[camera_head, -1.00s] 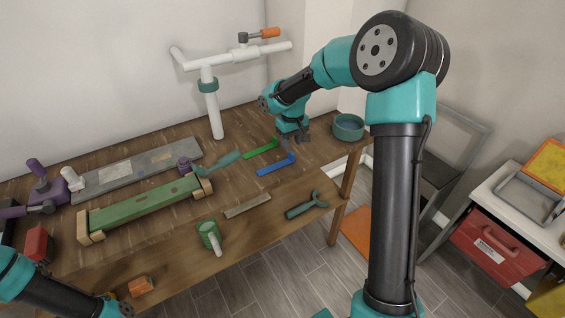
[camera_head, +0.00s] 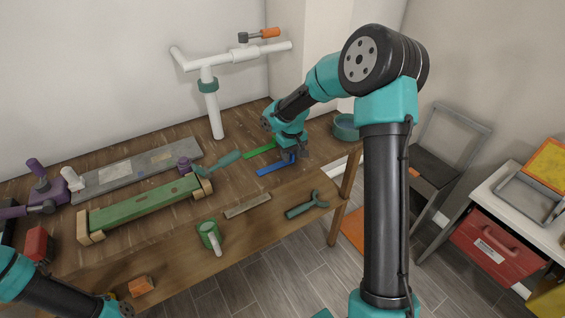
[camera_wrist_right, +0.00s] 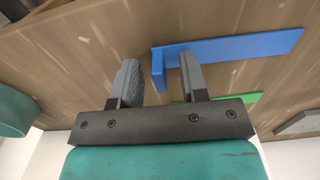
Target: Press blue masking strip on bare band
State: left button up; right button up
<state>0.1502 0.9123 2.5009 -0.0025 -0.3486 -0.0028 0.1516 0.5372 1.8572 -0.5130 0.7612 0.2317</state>
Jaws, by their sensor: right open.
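The blue masking strip (camera_head: 272,169) lies flat on the wooden workbench, with a raised tab at its right end. My right gripper (camera_head: 290,158) is low over that tab. In the right wrist view my right gripper (camera_wrist_right: 157,62) is open, and the blue strip's tab (camera_wrist_right: 158,70) shows between its fingers; I cannot tell whether they touch it. A green strip (camera_head: 259,149) with a similar shape lies just behind. A green beam (camera_head: 140,208) with tan end blocks lies at the left. I cannot pick out the bare band for certain. My left gripper (camera_head: 122,309) is at the bottom edge, its jaws unclear.
A white tubular frame (camera_head: 212,100) stands at the back. A teal bowl (camera_head: 345,127) stands right of the right gripper.

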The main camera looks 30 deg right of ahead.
dwell(0.4)
grip_shut()
